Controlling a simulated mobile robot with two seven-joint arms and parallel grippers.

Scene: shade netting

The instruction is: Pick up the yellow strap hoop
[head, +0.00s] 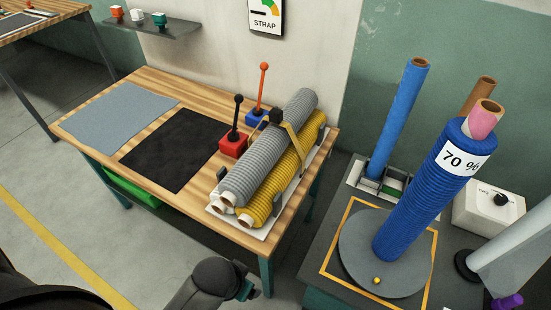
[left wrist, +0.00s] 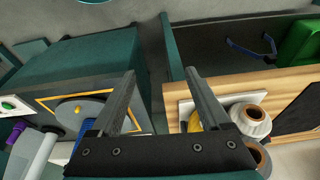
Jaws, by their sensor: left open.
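The yellow strap hoop (head: 292,133) is a thin yellow band around the bundle of net rolls on the wooden table, with a black buckle (head: 275,116) on top. A grey roll (head: 270,140) lies uppermost and a yellow roll (head: 283,177) lies beside it, lower. In the left wrist view the strap cannot be told apart.
The rolls lie on a white tray (head: 254,233) near the table's right end. A red block (head: 233,146) and a blue block (head: 257,118) with upright levers stand behind. A dark mat (head: 171,150) lies left. A tall blue roll (head: 428,190) stands on a turntable at right.

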